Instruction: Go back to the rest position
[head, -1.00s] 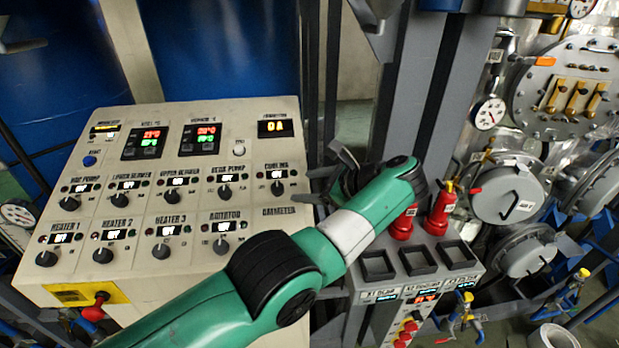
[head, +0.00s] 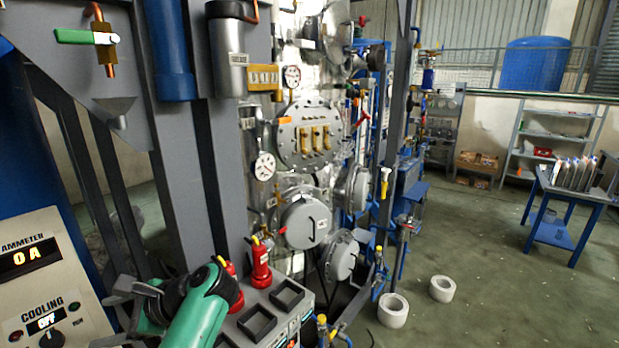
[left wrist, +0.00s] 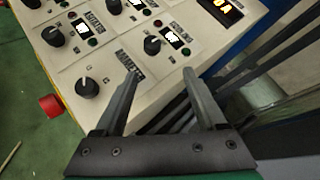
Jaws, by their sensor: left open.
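My left gripper (left wrist: 160,98) is open and empty in the left wrist view, its two grey fingers apart in front of the lower right corner of the control panel (left wrist: 75,62). In the head view my left gripper (head: 125,300) shows at the lower left, beside the panel's right edge, at the end of my green arm. The panel's cooling knob (head: 52,339) and the ammeter display (head: 28,257), reading 0 A, show there. In the left wrist view a cooling knob (left wrist: 153,45) sits beyond the fingers. My right gripper is not in view.
Red extinguisher-shaped bottles (head: 260,262) and a rack with square slots (head: 256,325) stand close right of my left arm. Grey posts (head: 190,150) rise behind it. The steel vessel (head: 305,135) is further back. Open floor (head: 500,270) lies at the right, with white rings (head: 393,310) on it.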

